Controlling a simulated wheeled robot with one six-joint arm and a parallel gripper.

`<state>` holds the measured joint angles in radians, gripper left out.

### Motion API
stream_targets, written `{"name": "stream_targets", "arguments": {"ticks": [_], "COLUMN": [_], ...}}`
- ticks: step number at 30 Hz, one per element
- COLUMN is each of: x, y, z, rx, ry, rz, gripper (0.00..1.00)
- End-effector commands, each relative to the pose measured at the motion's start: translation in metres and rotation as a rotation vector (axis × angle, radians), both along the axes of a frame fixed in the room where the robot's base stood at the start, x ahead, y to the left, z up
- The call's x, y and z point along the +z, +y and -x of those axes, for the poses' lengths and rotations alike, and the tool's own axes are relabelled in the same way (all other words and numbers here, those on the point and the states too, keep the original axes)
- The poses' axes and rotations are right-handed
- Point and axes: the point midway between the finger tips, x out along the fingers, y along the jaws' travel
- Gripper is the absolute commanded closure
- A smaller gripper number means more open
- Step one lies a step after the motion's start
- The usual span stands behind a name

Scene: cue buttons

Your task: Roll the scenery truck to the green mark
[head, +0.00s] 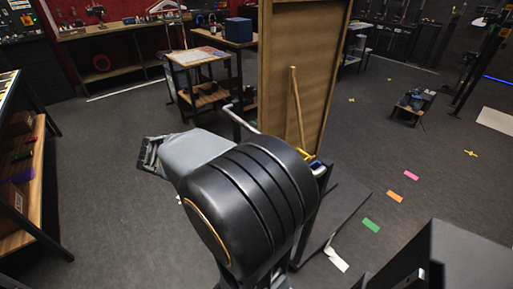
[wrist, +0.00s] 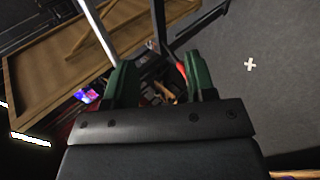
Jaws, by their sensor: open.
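The scenery truck (head: 320,50) is a tall brown wooden panel with a diagonal wooden brace and a dark base. It stands upright just beyond my arm, which hides part of its lower side. A pale bar (head: 241,122) sticks out from its left side. The green mark (head: 371,225) is flat on the floor, right of the truck. In the wrist view, my gripper (wrist: 160,82) is open, with two green fingers apart. The truck's wooden panel (wrist: 40,75) lies beyond at left. A pale bar (wrist: 100,32) runs to the left finger; contact cannot be told.
An orange mark (head: 395,197) and a pink mark (head: 411,175) lie beyond the green one. A wooden-topped cart (head: 196,57) stands behind left, shelving (head: 25,180) at far left. A dark box (head: 450,262) fills the lower right. Floor at right is mostly clear.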

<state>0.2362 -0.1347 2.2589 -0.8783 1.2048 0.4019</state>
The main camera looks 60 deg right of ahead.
Motion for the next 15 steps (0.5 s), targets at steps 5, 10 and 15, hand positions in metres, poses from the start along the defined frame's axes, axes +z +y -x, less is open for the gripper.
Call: {"name": "stream_targets", "arguments": {"ticks": [5, 10, 15], "x": [-0.015, -0.012, -0.011], "y": [-0.066, -0.098, -0.12], "z": [-0.012, -0.022, -0.022], "rx": [-0.071, -0.084, -0.086], "ry": [0.099, 0.134, 0.142], "rz": [0.31, 0.491, 0.555], "gripper": [0.49, 0.49, 0.49]}}
